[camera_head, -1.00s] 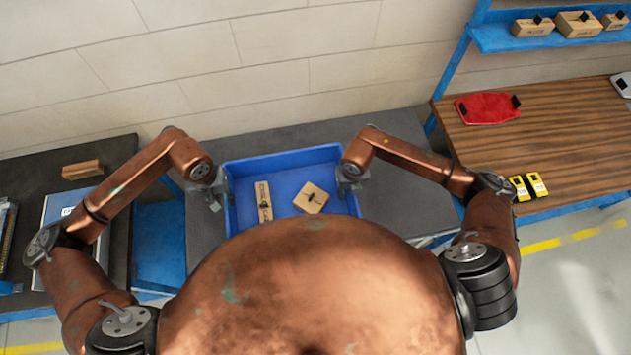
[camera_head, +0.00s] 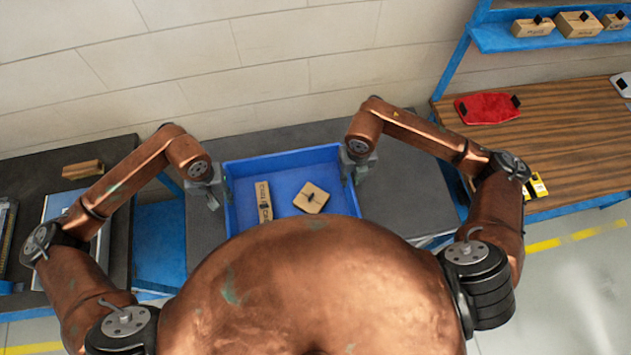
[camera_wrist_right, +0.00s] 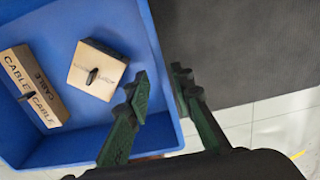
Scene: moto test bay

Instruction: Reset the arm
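My left gripper (camera_head: 211,196) is beside the left wall of the blue tray (camera_head: 293,150) in the head view. Its fingers are too small there to tell if they are open. My right gripper (camera_head: 350,175) is at the tray's right wall. In the right wrist view, the right gripper (camera_wrist_right: 161,85) has its two dark green fingers apart, with the tray's rim showing between them and nothing clearly clamped. Whether it is above the rim or around it is unclear.
The tray on the dark table holds a long cable box (camera_head: 263,203) and a squarer box (camera_head: 311,198). A wooden bench (camera_head: 560,140) at right carries a red item (camera_head: 487,108) and a yellow item (camera_head: 537,186). A shelf (camera_head: 560,40) with boxes stands above. A dark table (camera_head: 40,180) is at left.

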